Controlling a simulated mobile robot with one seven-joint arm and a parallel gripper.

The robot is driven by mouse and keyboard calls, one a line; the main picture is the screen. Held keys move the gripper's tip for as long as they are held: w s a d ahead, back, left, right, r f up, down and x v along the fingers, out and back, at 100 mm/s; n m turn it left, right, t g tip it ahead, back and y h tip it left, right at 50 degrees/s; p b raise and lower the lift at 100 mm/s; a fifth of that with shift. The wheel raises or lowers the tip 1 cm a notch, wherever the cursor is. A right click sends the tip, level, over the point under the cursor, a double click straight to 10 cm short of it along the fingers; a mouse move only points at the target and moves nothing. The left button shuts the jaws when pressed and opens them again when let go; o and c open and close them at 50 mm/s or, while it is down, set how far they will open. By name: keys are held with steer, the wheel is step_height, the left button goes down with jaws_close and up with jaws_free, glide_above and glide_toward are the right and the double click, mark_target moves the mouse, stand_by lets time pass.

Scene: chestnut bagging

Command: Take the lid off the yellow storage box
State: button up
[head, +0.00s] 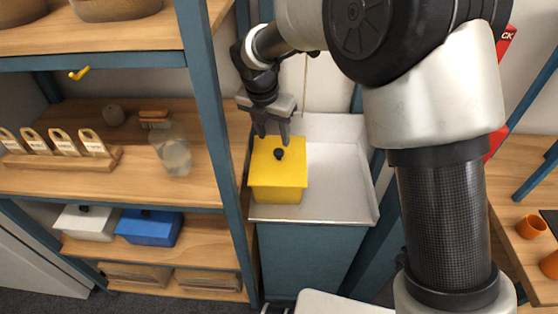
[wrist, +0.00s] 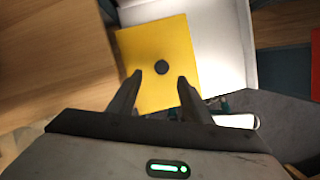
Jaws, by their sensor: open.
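The yellow storage box (head: 277,187) stands at the left side of a white tray-like counter top, with its yellow lid (head: 264,163) on it. A round black knob (head: 279,154) sits in the middle of the lid. My gripper (head: 270,138) is above the back part of the lid, pointing down, with its fingers apart. In the wrist view the lid (wrist: 181,40) and knob (wrist: 162,68) lie ahead of and between the open fingertips (wrist: 162,76). Nothing is held. I cannot tell the exact height of the fingertips above the lid.
The white counter top (head: 340,180) is bare to the right of the box. A blue shelf post (head: 207,110) stands close on the left. Lower shelves hold a white box (head: 88,223) and a blue box (head: 150,228). A clear jar (head: 173,152) stands on the middle shelf.

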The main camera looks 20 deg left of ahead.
mark_target(279, 151)
steer(key=x, duration=0.7)
steer(key=shift+w+d, duration=0.1)
steer(key=shift+d, duration=0.15)
jaws_close()
